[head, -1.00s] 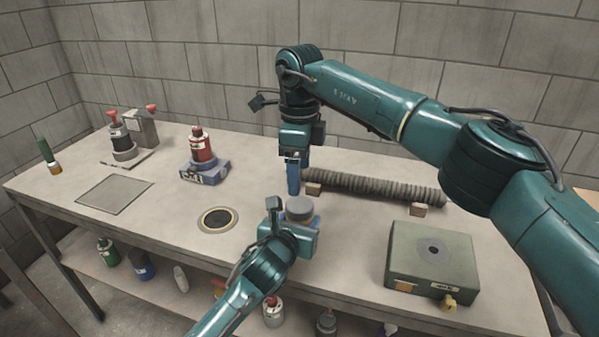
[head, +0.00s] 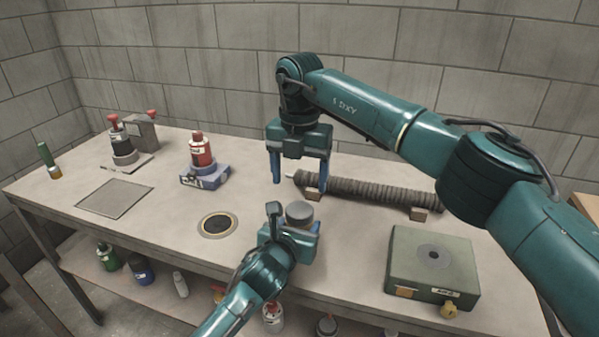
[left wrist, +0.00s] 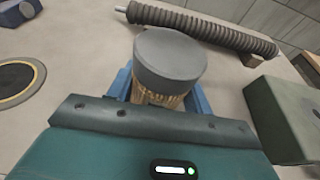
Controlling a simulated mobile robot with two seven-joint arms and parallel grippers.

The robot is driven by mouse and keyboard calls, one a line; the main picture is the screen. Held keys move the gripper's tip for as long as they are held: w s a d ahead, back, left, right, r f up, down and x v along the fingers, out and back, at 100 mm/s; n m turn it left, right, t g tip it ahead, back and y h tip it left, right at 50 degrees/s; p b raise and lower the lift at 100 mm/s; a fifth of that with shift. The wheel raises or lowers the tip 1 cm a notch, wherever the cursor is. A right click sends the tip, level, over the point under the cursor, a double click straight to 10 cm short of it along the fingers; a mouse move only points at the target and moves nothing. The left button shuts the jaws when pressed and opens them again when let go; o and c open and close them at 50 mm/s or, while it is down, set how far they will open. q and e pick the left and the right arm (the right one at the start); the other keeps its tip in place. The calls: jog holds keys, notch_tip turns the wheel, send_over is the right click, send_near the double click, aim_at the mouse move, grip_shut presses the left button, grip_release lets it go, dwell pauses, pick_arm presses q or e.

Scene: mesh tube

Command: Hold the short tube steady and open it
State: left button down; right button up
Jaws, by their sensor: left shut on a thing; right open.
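The short tube shows a grey round cap (head: 299,211) on top in the head view. In the left wrist view its grey cap (left wrist: 171,58) sits on a tan, mesh-like body (left wrist: 160,98). My left gripper (head: 298,228) is shut around the body, a blue finger on either side, and holds the tube roughly upright with the cap on. The lower body is hidden by the gripper. My right gripper (head: 299,184) is open and empty, its two blue fingers pointing down above and beyond the cap, apart from it.
A long ribbed tube (head: 375,191) lies on small blocks just behind and right of the right gripper. A green box (head: 432,258) stands at the front right. A red bottle (head: 201,152) on a blue base and a dark ring (head: 217,224) are to the left.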

aim_at(299, 209)
notch_tip(299, 209, down, 8)
jog(key=shift+r, duration=0.15)
jog(key=shift+c, duration=0.2)
jog(key=c, duration=1)
jog(key=shift+o, duration=0.2)
jog(key=n, duration=0.5)
jog(key=shift+r, duration=0.1)
jog(key=n, duration=0.6)
jog(key=shift+n, duration=0.4)
jog(key=n, duration=0.9)
jog(key=shift+n, duration=0.4)
jog(key=shift+r, duration=0.2)
